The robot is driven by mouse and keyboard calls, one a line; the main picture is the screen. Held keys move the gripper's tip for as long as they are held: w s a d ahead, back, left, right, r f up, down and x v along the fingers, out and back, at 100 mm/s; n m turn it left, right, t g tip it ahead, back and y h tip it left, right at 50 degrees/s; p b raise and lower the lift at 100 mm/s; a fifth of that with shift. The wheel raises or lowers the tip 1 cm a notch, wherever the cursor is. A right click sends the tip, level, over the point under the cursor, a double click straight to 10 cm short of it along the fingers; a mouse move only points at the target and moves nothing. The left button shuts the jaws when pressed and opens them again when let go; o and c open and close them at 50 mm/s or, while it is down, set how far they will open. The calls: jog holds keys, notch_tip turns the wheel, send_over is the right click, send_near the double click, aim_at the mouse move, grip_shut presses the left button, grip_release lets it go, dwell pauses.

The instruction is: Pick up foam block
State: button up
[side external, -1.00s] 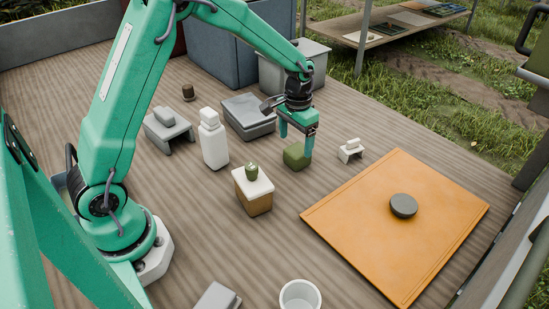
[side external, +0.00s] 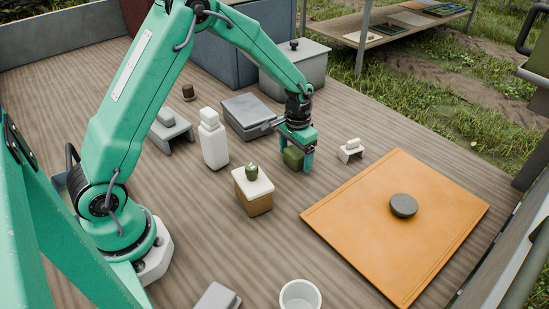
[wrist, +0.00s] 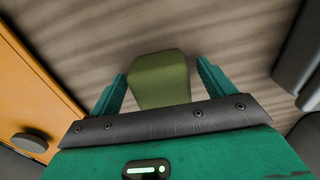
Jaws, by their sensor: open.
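The foam block (side external: 292,158) is a small olive-green block on the wooden table in the side external view. My gripper (side external: 297,166) is down over it, with its fingers on either side of the block. In the wrist view the block (wrist: 160,80) shows between the two teal fingers of my gripper (wrist: 161,88). The fingers are open, with a gap visible on the right side; the left finger is close to the block. Part of the block is hidden behind a finger in the side external view.
A small white piece (side external: 351,149) stands just right of my gripper. An orange board (side external: 350,240) with a dark disc (side external: 403,205) lies at right. A wooden-sided block with a white top (side external: 253,187), a white bottle (side external: 213,145) and a grey case (side external: 247,112) stand left.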

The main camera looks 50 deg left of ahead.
aim_at(296, 150)
dwell(0.3)
jog(key=c, duration=1.1)
jog(key=shift+o, duration=0.2)
jog(key=shift+r, duration=0.85)
notch_tip(296, 150, up, 2)
jog(key=shift+r, duration=0.15)
jog(key=s+d+r, duration=0.6)
jog(key=d+r, duration=0.1)
jog(key=d, duration=0.3)
